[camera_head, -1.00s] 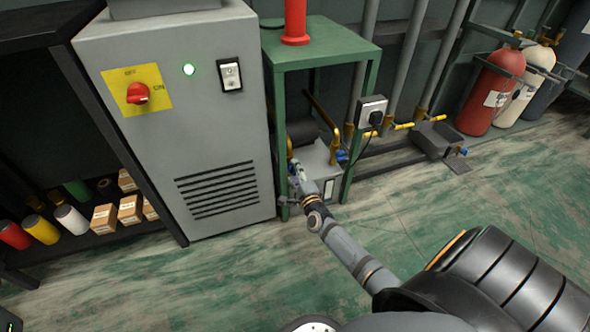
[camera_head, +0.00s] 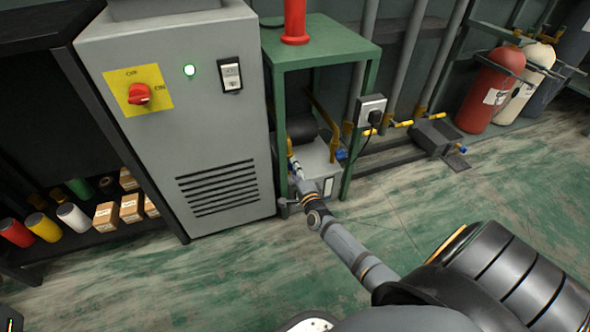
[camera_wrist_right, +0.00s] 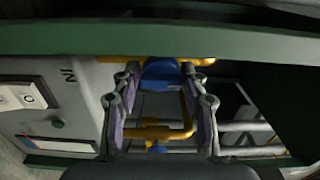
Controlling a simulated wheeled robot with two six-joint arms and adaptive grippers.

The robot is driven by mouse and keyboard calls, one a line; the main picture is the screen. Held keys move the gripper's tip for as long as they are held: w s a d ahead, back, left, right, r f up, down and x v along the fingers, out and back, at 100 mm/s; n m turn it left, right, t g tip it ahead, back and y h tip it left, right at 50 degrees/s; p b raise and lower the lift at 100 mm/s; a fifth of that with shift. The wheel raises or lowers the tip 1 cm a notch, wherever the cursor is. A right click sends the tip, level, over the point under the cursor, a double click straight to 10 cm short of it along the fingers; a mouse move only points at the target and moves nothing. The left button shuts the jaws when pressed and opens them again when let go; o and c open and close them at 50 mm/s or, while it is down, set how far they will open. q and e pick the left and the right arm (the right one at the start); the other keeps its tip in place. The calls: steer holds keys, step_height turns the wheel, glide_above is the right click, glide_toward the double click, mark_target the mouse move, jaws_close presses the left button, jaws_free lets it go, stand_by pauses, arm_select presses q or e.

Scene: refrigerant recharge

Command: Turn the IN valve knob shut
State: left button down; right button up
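The blue IN valve knob (camera_wrist_right: 162,73) sits on a yellow pipe in the right wrist view, between the two fingertips of my right gripper (camera_wrist_right: 160,70). The fingers stand on either side of it with hardly any gap visible. I cannot tell whether they press on it. In the head view my right gripper (camera_head: 296,172) reaches in low at the front of the green stand, at the grey unit (camera_head: 318,160). An "IN" label (camera_wrist_right: 68,76) appears upside down on the grey unit's face. My left gripper is not in view.
The green stand (camera_head: 330,45) has legs close around my right gripper. A grey cabinet (camera_head: 200,120) with a red switch (camera_head: 139,94) stands to the left. A power socket (camera_head: 371,110) and gas cylinders (camera_head: 488,90) are to the right. The floor in front is clear.

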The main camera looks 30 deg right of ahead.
steer(key=v, duration=1.2)
stand_by(0.3)
